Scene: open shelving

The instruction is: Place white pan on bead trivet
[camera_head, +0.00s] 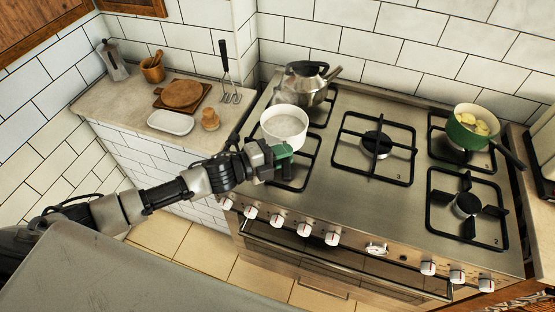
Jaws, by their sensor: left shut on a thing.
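The white pan (284,127) is round and deep, upright, at the left side of the stove near the front left burner. My left gripper (281,155) is at its near side and shut on it; the handle is mostly hidden by the gripper. A round brown flat piece (182,93), which looks like the bead trivet, lies on a square wooden board (161,102) on the left counter. Single beads are too small to tell. I cannot tell whether the pan touches the burner grate. My right gripper is not in view.
A metal kettle (305,84) stands behind the pan. A green pot (468,128) is on the back right burner. The left counter holds a white oval dish (170,123), a small wooden item (210,119), a mortar (152,70), a moka pot (113,62) and a hanging utensil (226,70).

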